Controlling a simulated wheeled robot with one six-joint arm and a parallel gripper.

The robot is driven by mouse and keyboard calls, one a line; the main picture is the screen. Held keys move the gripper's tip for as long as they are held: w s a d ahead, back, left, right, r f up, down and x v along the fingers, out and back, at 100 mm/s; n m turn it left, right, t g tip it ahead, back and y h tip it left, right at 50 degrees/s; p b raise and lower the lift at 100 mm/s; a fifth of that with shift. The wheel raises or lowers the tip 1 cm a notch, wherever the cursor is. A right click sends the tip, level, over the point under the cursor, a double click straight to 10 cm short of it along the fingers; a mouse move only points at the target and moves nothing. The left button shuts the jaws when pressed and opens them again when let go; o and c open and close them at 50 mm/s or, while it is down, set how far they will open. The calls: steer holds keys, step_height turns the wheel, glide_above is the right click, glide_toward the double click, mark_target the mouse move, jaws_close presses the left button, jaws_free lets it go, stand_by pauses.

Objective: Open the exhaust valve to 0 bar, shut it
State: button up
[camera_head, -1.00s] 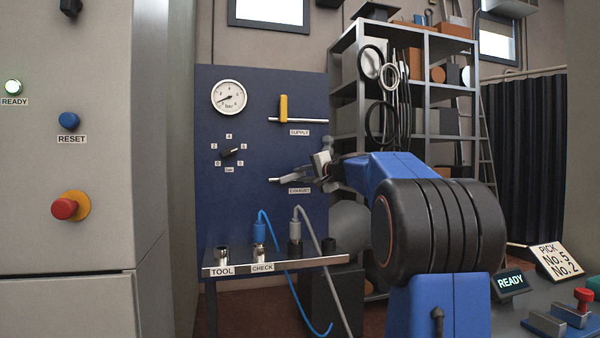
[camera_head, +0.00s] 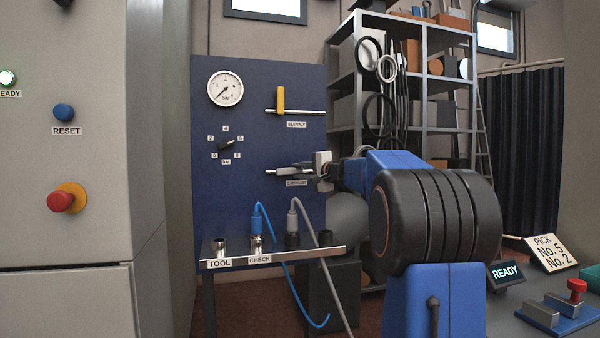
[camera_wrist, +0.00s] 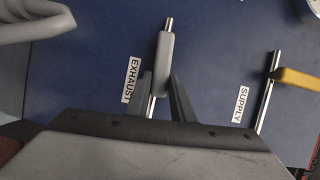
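The exhaust valve's grey handle (camera_wrist: 165,65) lies along its metal pipe in the wrist view, next to the EXHAUST label (camera_wrist: 131,80). My gripper (camera_wrist: 161,80) has its two fingers on either side of the handle's near end, apart, with a narrow gap visible at the left finger. In the head view the exhaust handle (camera_head: 290,171) is in line with its pipe, and my gripper (camera_head: 312,170) reaches it from the right, partly hiding it. The pressure gauge (camera_head: 225,89) on the blue panel has its needle pointing down-left, near the low end.
The yellow supply handle (camera_head: 281,99) stands across its pipe, above the exhaust valve; it also shows in the wrist view (camera_wrist: 298,78). A selector knob (camera_head: 225,145) sits left. Below, a shelf (camera_head: 310,257) carries sockets with blue and grey hoses.

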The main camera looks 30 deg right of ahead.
steer(key=o, duration=0.3)
steer(key=shift+s, duration=0.1)
steer(key=s+d, duration=0.2)
steer(key=s, duration=1.5)
steer(key=shift+r, duration=0.25)
steer(key=shift+a, duration=0.1)
